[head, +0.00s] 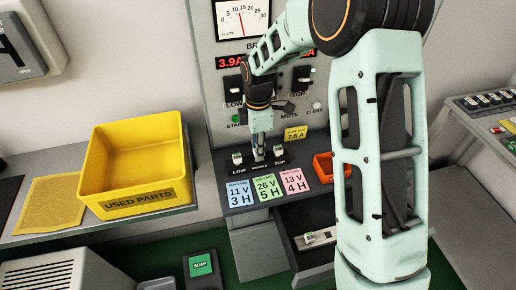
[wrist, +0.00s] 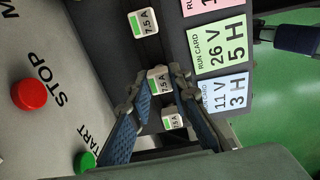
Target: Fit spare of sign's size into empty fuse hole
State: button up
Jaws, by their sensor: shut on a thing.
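The yellow sign (head: 295,133) on the panel reads 7.5 A. My gripper (head: 259,154) points down at the MIDDLE position of the fuse ledge. In the wrist view its two blue fingers (wrist: 158,82) are shut on a white fuse (wrist: 158,77) with a green stripe, marked 7.5 A. This held fuse lines up between the LOW fuse (head: 237,158) and the TOP fuse (head: 279,151). Both neighbours also show in the wrist view, one above (wrist: 143,22) and one below (wrist: 172,119). The hole under the held fuse is hidden, so I cannot tell how deep it sits.
An orange bin (head: 323,167) stands right of the ledge. Run cards (head: 266,188) lie along its front. The yellow USED PARTS bin (head: 138,157) stands on the left bench. The panel behind carries a red stop button (wrist: 29,95) and a green start button (wrist: 85,161).

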jog(key=shift+f, duration=0.45)
dwell(0.5)
jog(key=o, duration=1)
jog(key=shift+o, duration=0.2)
jog(key=o, duration=0.4)
jog(key=shift+c, duration=0.2)
jog(key=shift+r, duration=0.15)
jog(key=shift+r+p, duration=1.85)
jog(key=shift+r, duration=0.85)
